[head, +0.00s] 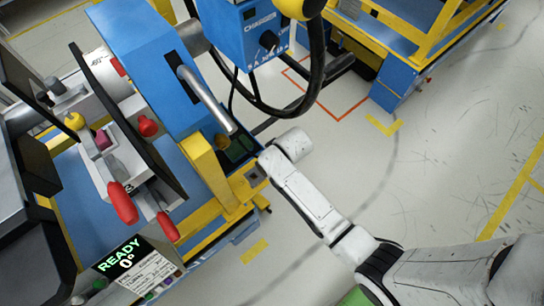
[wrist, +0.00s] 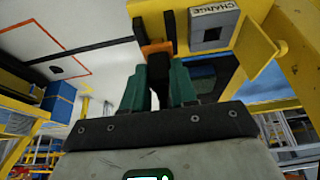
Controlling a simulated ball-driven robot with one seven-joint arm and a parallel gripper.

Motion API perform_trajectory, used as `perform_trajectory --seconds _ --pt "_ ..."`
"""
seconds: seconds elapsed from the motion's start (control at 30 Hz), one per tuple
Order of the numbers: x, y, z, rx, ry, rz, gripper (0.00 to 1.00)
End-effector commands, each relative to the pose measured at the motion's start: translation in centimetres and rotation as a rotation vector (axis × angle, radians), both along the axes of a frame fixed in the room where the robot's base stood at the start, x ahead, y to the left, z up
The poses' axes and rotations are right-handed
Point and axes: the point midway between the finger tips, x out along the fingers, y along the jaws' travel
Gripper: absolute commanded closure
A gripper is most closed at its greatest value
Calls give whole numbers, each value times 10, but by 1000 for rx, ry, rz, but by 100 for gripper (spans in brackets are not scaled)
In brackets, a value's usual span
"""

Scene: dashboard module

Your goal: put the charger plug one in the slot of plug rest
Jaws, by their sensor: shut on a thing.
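My gripper (wrist: 160,85) has green fingers, shut on a dark piece with an orange part, which I take to be the charger plug (wrist: 157,49). Most of the plug is hidden between the fingers. Just beyond and to the right in the wrist view is a yellow panel labelled CHARGE, with a grey plate and dark square opening, perhaps the plug rest (wrist: 213,36). The plug is beside that opening, not in it. In the head view my gripper (head: 237,150) is at the blue and yellow bench's right edge; the plug cannot be made out there.
A blue charger box (head: 262,28) with a thick looping black cable (head: 316,70) stands at the back. The bench (head: 205,165) carries red-handled clamps (head: 122,203) and a metal bar (head: 205,98). A blue and yellow cart (head: 395,85) stands back right. The right floor is clear.

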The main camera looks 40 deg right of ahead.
Motion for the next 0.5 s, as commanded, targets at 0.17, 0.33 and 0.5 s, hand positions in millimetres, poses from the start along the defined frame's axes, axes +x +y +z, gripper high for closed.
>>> perform_trajectory --seconds 0.17,0.33,0.5 --pt "0 0 -2 0 0 0 100" --pt "0 0 -7 0 1 0 100" --pt "0 0 -11 0 1 0 100"
